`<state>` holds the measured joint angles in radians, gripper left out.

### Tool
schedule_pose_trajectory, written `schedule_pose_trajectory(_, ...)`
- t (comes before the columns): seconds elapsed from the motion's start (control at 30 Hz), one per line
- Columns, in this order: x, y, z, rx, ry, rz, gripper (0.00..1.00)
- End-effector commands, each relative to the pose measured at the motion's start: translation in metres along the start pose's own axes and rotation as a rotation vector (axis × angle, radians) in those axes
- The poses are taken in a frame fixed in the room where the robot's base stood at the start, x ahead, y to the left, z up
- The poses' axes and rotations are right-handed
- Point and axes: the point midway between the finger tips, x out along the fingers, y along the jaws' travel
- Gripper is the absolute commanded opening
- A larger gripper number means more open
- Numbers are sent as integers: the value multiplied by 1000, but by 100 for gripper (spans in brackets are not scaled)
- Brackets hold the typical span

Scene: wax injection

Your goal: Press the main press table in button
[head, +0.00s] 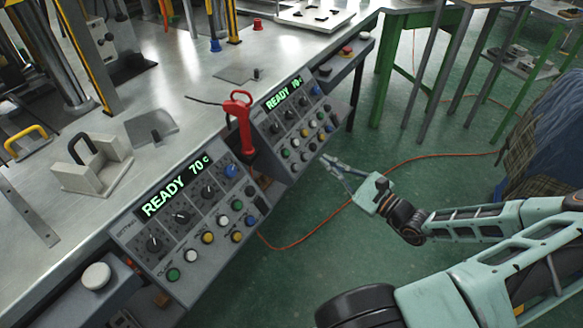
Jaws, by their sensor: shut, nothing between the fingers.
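Two sloped grey control panels hang on the front of the metal bench. The near panel (187,243) shows a green "READY 70 c" display (176,187) above rows of black knobs and round white, yellow, green and blue buttons. The far panel (277,137) has a similar lit display and buttons. The button labels are too small to read, so I cannot tell which is the table in button. My gripper (327,162) is shut and empty, in the air just right of the far panel's lower edge. A gap to the panel appears, but its depth is unclear.
A red handled tool (239,118) stands at the bench edge between the panels. A large white button (96,276) sits on a ledge at lower left. An orange cable (318,226) crosses the green floor. A green-legged table (385,58) stands behind.

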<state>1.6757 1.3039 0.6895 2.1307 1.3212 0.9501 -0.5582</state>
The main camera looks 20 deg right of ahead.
Motion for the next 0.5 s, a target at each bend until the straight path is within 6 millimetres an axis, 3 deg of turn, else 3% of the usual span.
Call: schedule_pose_trajectory(0.5,3,3,-5,4,0,-7,0)
